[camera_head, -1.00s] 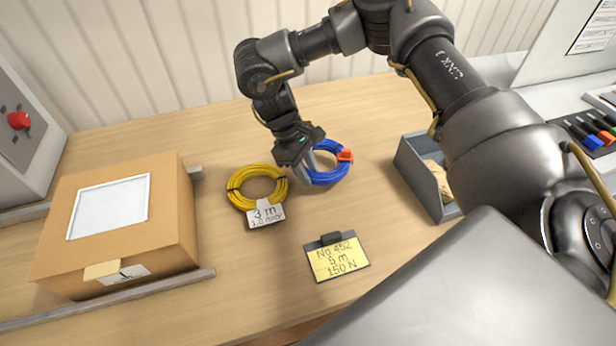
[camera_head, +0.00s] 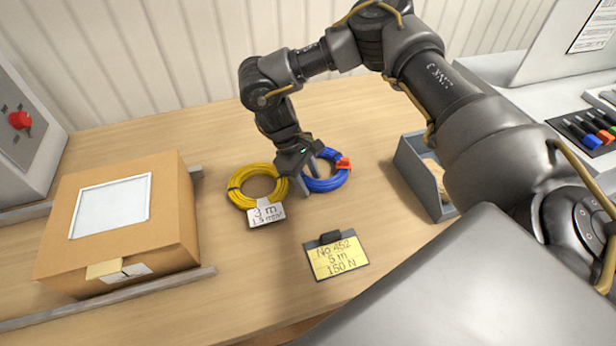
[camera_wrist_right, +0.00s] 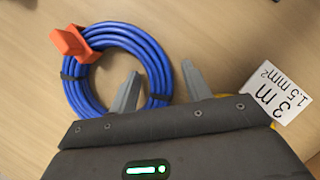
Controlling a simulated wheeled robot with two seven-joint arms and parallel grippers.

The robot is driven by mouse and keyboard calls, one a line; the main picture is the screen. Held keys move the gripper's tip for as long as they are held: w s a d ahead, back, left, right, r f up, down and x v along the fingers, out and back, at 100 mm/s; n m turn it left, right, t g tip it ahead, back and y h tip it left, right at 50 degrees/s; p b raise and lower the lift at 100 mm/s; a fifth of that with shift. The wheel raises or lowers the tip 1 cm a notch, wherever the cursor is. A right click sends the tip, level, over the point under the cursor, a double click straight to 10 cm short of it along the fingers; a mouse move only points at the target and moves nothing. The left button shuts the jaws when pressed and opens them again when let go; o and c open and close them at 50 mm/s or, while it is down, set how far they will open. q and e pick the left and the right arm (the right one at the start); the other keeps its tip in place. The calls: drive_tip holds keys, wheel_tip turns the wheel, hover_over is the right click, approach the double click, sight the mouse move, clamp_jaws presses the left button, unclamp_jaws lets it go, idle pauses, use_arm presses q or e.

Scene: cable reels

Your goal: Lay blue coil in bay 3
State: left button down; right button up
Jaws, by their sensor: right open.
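The blue coil (camera_head: 326,184) lies flat on the wooden table, with an orange clip (camera_head: 343,164) on its right side. In the right wrist view the blue coil (camera_wrist_right: 158,55) shows dark ties and the orange clip (camera_wrist_right: 73,42). My right gripper (camera_head: 311,182) is open above the coil's left part. In the wrist view its two fingertips (camera_wrist_right: 160,78) point at the coil, one over the ring's inside and one beyond its outer edge, with part of the coil between them. Whether they touch it I cannot tell. My left gripper is out of view. No marked bay shows.
A yellow coil (camera_head: 236,198) with a white tag (camera_head: 265,213) lies just left of the blue coil. A yellow card (camera_head: 337,258) is in front. A cardboard box (camera_head: 120,235) stands left, a grey bin (camera_head: 425,178) right.

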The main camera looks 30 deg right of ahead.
drive_tip(key=v, duration=1.2)
drive_tip(key=shift+r+b, duration=0.25)
drive_tip(key=shift+b, duration=0.15)
